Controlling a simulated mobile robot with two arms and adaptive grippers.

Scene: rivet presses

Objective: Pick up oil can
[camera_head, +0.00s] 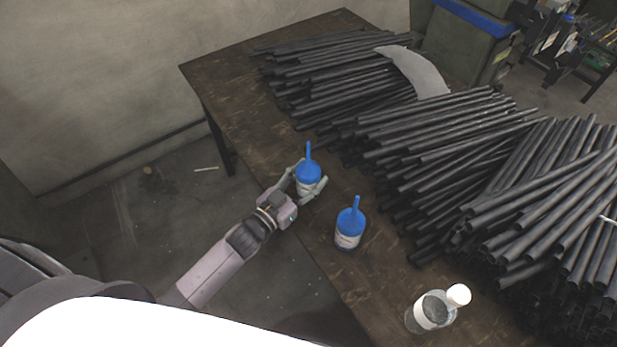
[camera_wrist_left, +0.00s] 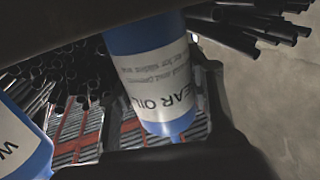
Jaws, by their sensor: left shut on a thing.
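A blue oil can (camera_head: 308,175) with a thin spout and a white label is between the fingers of my left gripper (camera_head: 308,188), at the table's left edge. The gripper is shut on it. In the left wrist view the held can (camera_wrist_left: 152,75) shows a label reading "GEAR OIL". A second blue oil can (camera_head: 350,226) stands upright on the table to the right and nearer; a blue can with a white label (camera_wrist_left: 22,140) also shows at the left of the wrist view. My right gripper is not in view.
A clear bottle with a white cap (camera_head: 430,311) stands at the table's near edge. Large piles of dark rods (camera_head: 440,150) cover the right and back of the wooden table (camera_head: 225,85). A curved grey sheet (camera_head: 415,70) lies on the rods. Floor is open at left.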

